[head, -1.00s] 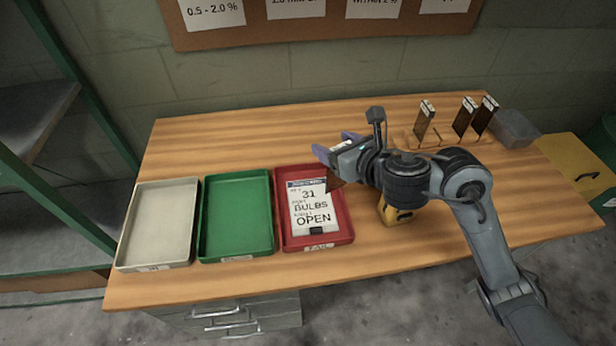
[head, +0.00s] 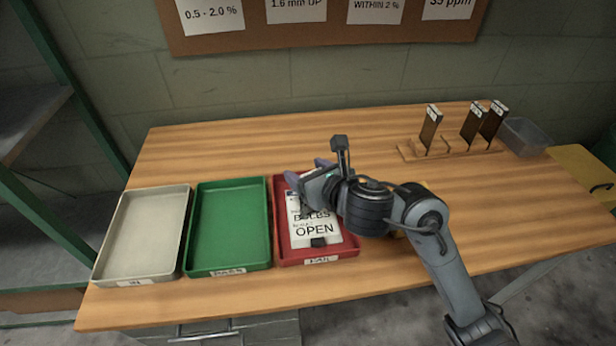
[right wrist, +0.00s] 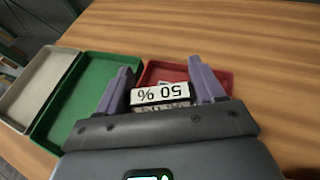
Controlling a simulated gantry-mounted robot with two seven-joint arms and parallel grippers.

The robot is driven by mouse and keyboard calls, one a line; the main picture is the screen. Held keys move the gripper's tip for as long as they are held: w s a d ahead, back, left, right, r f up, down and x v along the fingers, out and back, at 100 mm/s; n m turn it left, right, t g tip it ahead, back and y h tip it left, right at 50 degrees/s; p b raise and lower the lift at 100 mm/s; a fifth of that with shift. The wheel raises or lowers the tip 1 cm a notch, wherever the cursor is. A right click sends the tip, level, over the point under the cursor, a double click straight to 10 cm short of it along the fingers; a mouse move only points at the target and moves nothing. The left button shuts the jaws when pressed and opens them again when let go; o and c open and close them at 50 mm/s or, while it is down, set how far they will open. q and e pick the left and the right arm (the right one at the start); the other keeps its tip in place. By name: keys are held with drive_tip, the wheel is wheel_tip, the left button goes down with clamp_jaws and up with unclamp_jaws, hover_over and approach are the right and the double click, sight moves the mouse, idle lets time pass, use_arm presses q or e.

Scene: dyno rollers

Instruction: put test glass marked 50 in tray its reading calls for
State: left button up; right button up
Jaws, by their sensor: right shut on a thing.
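My right gripper (head: 308,172) is over the back part of the red tray (head: 350,250), which has a FAIL label on its front. In the right wrist view its two fingers are shut on the test glass (right wrist: 160,95), whose white end label reads 50 %, upside down. In the head view most of this glass is hidden by the gripper. The green tray (head: 230,228), with a label that looks like PASS, is left of the red one. My left gripper is out of view.
A card (head: 316,230) reading BULBS OPEN lies in the red tray. A wooden rack (head: 440,150) holds several dark glasses at the back right, beside a grey bin (head: 525,137). Notices hang on the wall board (head: 335,30). The table's back left is clear.

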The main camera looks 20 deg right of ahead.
drive_tip(key=o, duration=1.1)
drive_tip(key=shift+s+d+r+p, duration=0.15)
drive_tip(key=shift+s+r+p, duration=0.35)
drive_tip(key=shift+p, duration=0.15)
drive_tip(key=shift+p+v, duration=3.5)
drive_tip(key=shift+v, duration=1.85)
drive_tip(key=shift+f, duration=0.2)
